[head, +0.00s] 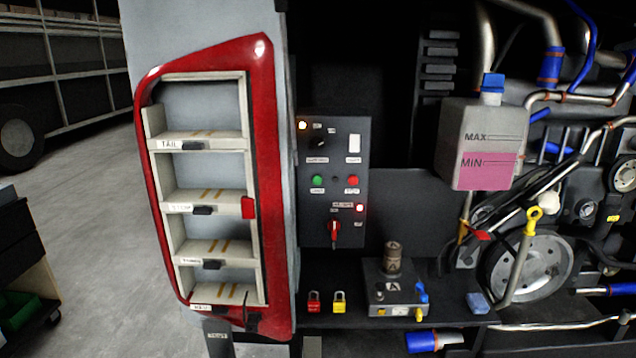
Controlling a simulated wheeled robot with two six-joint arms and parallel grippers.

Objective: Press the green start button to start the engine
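The green start button (317,181) sits on the dark control panel (333,215), at the middle left of the panel. A red button (352,181) is to its right on the same panel. A red rotary switch (334,232) is lower on the panel, with a lit red lamp (360,208) above and to its right. Neither of my grippers is in view.
A red-framed lamp housing (262,150) with open shelves stands left of the panel. A ledge below holds red (314,301) and yellow (339,301) padlocks and a grey box (392,290). A coolant tank (484,145) and engine parts fill the right. The space before the panel looks clear.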

